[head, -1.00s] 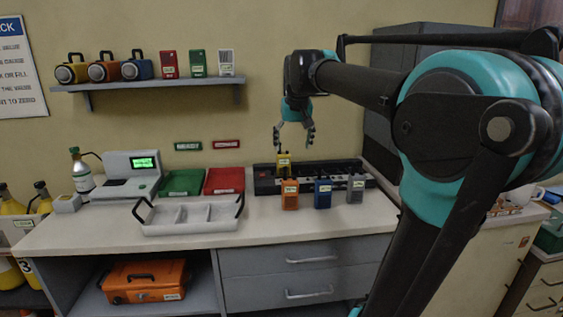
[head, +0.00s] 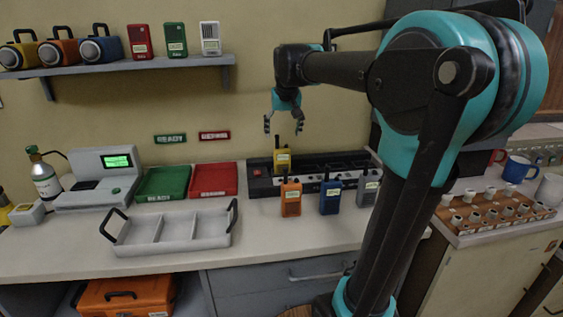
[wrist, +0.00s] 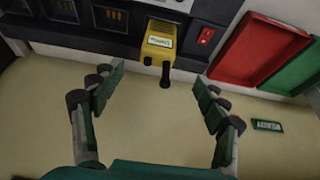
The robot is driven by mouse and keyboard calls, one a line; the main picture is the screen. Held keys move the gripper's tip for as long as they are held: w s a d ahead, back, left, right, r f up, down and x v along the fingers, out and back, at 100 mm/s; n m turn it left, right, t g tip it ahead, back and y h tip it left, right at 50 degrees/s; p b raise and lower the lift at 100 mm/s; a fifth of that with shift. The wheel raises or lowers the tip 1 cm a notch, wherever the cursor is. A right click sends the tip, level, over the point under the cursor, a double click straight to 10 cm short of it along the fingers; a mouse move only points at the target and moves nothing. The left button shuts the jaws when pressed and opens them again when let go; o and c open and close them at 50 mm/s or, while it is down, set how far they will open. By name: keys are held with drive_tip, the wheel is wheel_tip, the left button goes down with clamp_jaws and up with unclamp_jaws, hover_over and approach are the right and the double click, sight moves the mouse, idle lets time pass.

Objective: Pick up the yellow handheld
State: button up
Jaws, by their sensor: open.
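The yellow handheld (head: 282,160) stands upright in the leftmost slot of the black charger bank (head: 345,163) on the counter. It has a white label and a dark antenna, and it also shows in the wrist view (wrist: 159,42). My gripper (head: 284,130) points down above the yellow handheld with its fingers spread. In the wrist view, my gripper (wrist: 158,85) is open and empty, with the handheld beyond the fingertips, roughly centred between them. No finger touches it.
Orange (head: 291,198), blue (head: 330,197) and grey (head: 368,188) handhelds stand in front of the charger. A grey divided tray (head: 190,243) and green (head: 165,182) and red (head: 214,179) trays lie left. A shelf (head: 130,66) hangs above at left.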

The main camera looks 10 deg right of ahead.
sight(282, 155)
drive_tip(key=x, duration=0.6)
drive_tip(key=shift+w+f, duration=0.2)
drive_tip(key=shift+f, duration=0.1)
drive_tip(key=shift+d+x, duration=0.2)
drive_tip(key=shift+x, duration=2.55)
drive_tip(key=shift+s, duration=0.15)
drive_tip(key=c, duration=1.5)
